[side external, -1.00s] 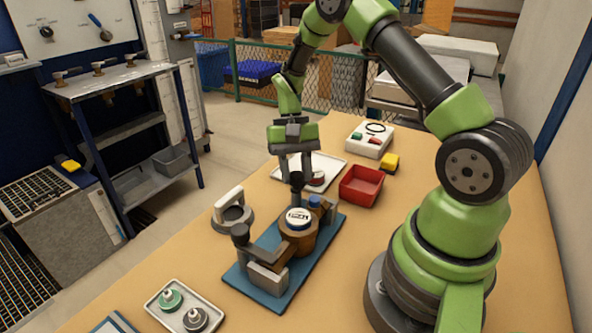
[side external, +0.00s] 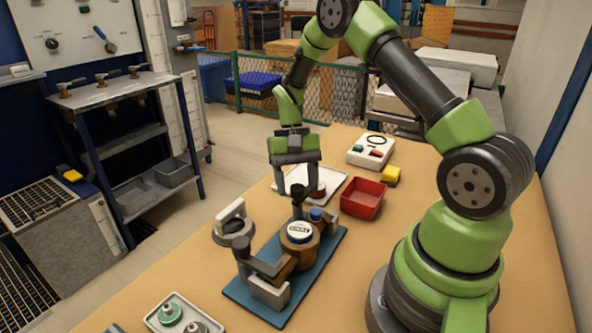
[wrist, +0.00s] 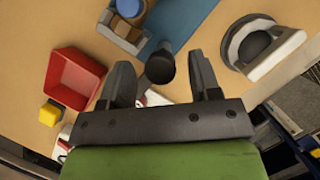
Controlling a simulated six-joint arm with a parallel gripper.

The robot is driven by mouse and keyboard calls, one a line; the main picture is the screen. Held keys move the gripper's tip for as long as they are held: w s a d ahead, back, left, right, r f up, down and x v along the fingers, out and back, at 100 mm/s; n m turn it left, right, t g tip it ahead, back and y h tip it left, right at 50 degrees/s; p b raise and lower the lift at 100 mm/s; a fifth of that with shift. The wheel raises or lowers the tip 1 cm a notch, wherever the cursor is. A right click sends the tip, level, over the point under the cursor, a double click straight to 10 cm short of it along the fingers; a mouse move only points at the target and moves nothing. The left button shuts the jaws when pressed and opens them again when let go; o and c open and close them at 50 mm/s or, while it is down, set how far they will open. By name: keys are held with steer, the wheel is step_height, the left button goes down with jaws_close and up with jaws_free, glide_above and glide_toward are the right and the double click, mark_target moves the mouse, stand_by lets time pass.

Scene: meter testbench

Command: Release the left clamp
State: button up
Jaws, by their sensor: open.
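A blue baseplate (side external: 318,262) carries a brown block with a round white-faced meter (side external: 300,232) and two clamps. The near clamp (side external: 262,268) has a dark round knob and an arm reaching toward the meter's block. The far clamp's black knob (side external: 298,190) stands upright on a stem behind the meter. My gripper (side external: 295,189) points down with its fingers spread on either side of this black knob. In the wrist view the knob (wrist: 160,67) sits between the open fingers (wrist: 163,82), with gaps on both sides. I cannot tell which clamp the task calls left.
A grey device with a white handle (side external: 232,222) stands left of the baseplate. A red bin (side external: 362,198), a yellow block (side external: 391,174), a white button box (side external: 370,151) and a white tray (side external: 335,186) are behind and right. A tray with round parts (side external: 177,315) lies at front left.

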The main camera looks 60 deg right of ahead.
steer(key=v, duration=0.9)
steer(key=shift+r, duration=0.3)
steer(key=s+a+r+n+t+h, duration=0.25)
steer(key=s+a+r+t, duration=0.3)
steer(key=a+r, duration=0.5)
steer(key=s+a+r+n+t, duration=0.1)
steer(key=s+t, duration=0.1)
steer(key=s, duration=0.3)
steer(key=s+a+r+n+t+y, duration=0.1)
steer(key=s+a+r+t, duration=0.1)
steer(key=s, duration=0.4)
steer(key=shift+a+t, duration=0.3)
steer(key=shift+t, duration=0.25)
